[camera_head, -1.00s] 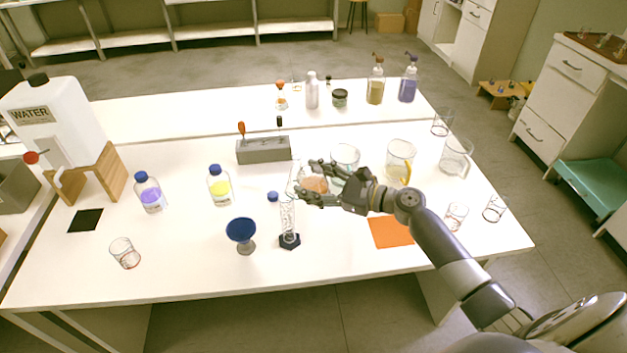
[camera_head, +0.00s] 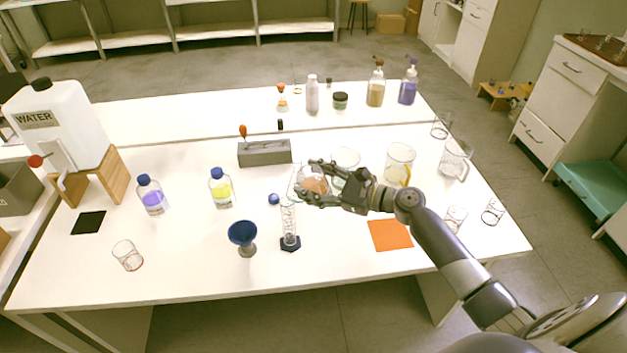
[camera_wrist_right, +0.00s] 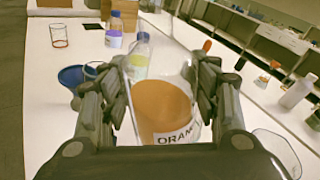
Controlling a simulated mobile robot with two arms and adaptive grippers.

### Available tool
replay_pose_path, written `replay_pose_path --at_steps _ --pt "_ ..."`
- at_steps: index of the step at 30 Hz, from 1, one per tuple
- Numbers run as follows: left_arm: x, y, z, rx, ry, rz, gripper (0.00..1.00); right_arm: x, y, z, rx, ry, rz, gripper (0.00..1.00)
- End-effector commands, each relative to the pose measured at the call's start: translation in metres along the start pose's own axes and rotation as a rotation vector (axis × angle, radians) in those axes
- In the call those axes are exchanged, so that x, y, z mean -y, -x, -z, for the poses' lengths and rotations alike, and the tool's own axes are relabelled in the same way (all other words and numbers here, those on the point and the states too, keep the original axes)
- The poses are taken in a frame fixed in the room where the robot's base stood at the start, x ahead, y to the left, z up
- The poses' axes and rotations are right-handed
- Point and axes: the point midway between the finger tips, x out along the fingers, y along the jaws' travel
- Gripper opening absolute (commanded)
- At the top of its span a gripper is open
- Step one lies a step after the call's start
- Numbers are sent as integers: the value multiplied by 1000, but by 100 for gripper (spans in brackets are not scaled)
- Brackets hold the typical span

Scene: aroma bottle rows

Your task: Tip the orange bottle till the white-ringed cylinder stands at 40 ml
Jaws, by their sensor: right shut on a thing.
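My right gripper (camera_head: 309,182) is shut on the orange bottle (camera_head: 316,185), a clear bottle with orange liquid in its lower part. In the right wrist view the bottle (camera_wrist_right: 165,108) sits between both fingers, its label partly reading "ORAN". It is held behind and slightly right of the top of a clear graduated cylinder (camera_head: 289,218). The cylinder stands upright on a dark hexagonal base. Its ring and liquid level are too small to read. No stream of liquid shows. How far the bottle tilts is hard to tell. My left gripper is out of view.
A blue cap (camera_head: 274,199) lies behind the cylinder. A blue funnel (camera_head: 243,234) stands left of it, with yellow (camera_head: 221,190) and purple (camera_head: 152,197) bottles farther left. Beakers (camera_head: 399,163) stand behind and right of my gripper. An orange mat (camera_head: 390,235) lies at right.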

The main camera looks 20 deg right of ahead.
Motion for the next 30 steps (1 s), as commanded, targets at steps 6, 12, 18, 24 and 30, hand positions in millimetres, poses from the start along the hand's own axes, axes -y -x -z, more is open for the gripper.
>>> replay_pose_path --at_steps 6,12,18,24,30 --pt "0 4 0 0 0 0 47 2 0 -5 -1 9 1 21" --pt "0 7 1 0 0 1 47 2 0 -8 -7 19 1 21" --pt "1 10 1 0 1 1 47 2 0 -10 -13 32 2 21" --pt "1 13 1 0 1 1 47 2 0 -12 -19 45 2 21" --pt "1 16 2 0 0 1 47 2 0 -14 -25 58 2 21"
